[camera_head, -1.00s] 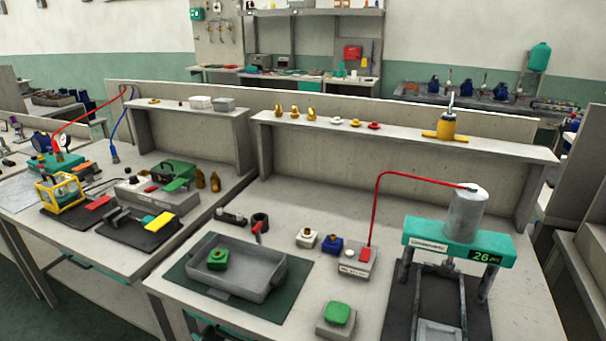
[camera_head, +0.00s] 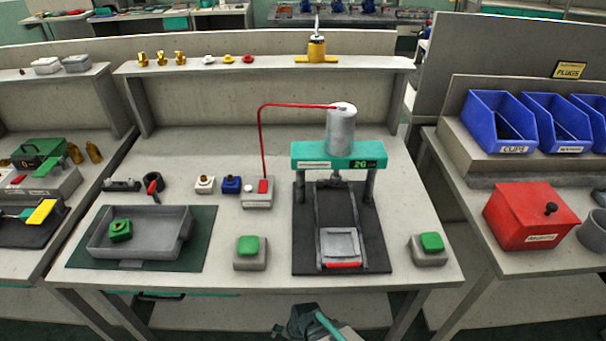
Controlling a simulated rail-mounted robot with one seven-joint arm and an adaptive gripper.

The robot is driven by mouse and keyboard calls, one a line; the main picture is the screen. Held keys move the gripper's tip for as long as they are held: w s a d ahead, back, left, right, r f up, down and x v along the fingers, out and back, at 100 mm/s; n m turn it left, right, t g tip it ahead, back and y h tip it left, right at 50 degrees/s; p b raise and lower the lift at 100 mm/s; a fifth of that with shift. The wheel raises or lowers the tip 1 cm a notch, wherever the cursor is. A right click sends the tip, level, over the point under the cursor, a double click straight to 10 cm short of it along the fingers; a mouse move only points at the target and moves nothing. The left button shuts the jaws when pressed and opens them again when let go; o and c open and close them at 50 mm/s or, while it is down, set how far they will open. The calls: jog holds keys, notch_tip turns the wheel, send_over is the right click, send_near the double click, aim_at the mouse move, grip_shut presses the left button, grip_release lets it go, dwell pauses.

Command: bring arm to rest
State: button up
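My gripper is hard to make out. A dark grey and teal part of my arm (camera_head: 312,325) shows at the bottom middle edge, below the front of the middle bench (camera_head: 215,292). No fingertips can be told apart there, and nothing is seen held. On the bench, the teal press (camera_head: 322,153) with its grey cylinder (camera_head: 341,130) stands on a black base, its display showing 26. A grey tray (camera_head: 157,240) on a green mat holds a green block (camera_head: 121,231).
Green-topped button boxes stand left (camera_head: 249,252) and right (camera_head: 430,248) of the press. A red box (camera_head: 532,215) and blue bins (camera_head: 499,122) are on the right bench. A shelf (camera_head: 265,66) runs behind. The bench's front strip is mostly clear.

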jog(key=s+d+n+g+h+p, duration=0.2)
jog(key=s+d+n+g, duration=0.3)
jog(key=s+d, duration=1.2)
jog(key=d+g+h, duration=0.1)
jog(key=d, duration=0.4)
jog(key=shift+s+g, duration=0.4)
jog(key=shift+c, duration=0.3)
